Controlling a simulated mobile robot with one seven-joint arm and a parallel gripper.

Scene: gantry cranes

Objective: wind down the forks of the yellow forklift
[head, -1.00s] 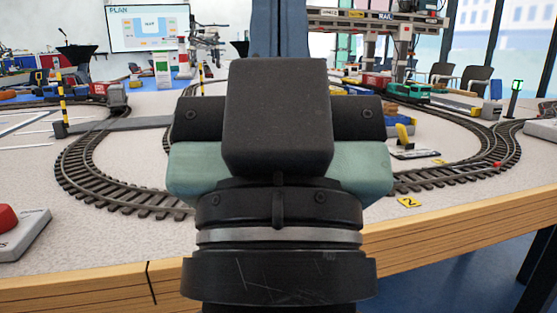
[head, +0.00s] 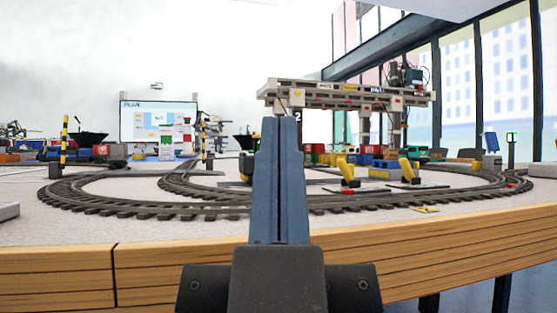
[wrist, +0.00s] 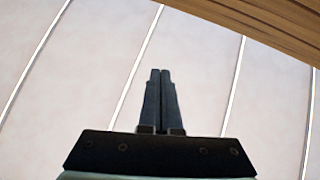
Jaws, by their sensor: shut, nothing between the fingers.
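My gripper (head: 281,120) stands in the middle of the head view, with its two long fingers together and nothing between them. The wrist view shows the same shut fingers (wrist: 160,73) over a pale floor, apart from anything. A small yellow and dark vehicle (head: 246,167) shows just left of my fingers, behind the near track. It is partly hidden, and I cannot tell whether it is the yellow forklift. Its forks and any winding handle cannot be made out. Two yellow levers (head: 346,169) (head: 409,169) stand on small plates right of my fingers.
The table's wooden edge (head: 60,276) runs across the front; it also shows in the wrist view (wrist: 262,20). Curved rail track (head: 110,207) lies behind it. A gantry crane (head: 345,95) spans the back right. A yellow-black striped post (head: 64,140) stands at left.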

